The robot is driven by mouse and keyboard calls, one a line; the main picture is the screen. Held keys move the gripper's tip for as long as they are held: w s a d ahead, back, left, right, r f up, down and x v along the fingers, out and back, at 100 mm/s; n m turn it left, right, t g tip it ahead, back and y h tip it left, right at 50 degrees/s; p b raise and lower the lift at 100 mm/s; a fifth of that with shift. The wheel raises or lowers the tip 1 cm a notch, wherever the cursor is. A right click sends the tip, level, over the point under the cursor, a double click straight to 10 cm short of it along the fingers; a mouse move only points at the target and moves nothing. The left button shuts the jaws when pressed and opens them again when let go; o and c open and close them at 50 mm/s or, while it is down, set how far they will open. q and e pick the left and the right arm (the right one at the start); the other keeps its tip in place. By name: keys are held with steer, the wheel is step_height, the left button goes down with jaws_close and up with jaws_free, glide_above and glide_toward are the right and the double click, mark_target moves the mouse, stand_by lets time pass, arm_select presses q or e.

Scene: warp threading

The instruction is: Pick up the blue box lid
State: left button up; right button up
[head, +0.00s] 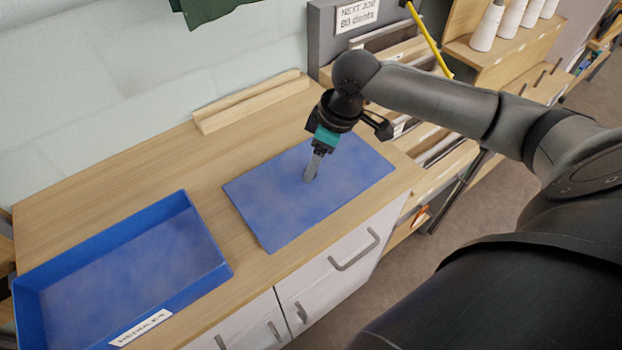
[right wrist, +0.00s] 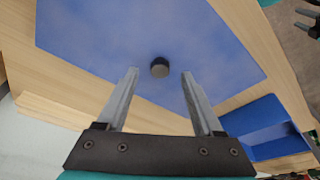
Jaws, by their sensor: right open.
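The blue box lid (head: 275,205) lies flat on the wooden cabinet top, to the right of the open blue box. In the right wrist view the lid (right wrist: 90,35) fills much of the picture, with a small dark round knob (right wrist: 160,68) on it. My right gripper (head: 311,178) points down over the lid; in the head view it hides the knob. In the right wrist view its two fingers (right wrist: 160,72) are apart, with the knob between and just beyond their tips, and nothing is held.
The open blue box (head: 215,245) with a label on its front stands at the left; it also shows in the right wrist view (right wrist: 265,125). Wooden strips (head: 250,102) lie along the wall behind. A grey rack (head: 325,40) and shelves with white cones (head: 487,27) stand at the right. Bare wood separates box and lid.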

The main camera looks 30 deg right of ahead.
steer(key=shift+x, duration=1.1)
jaws_close()
steer(key=shift+r, duration=0.1)
stand_by(0.5)
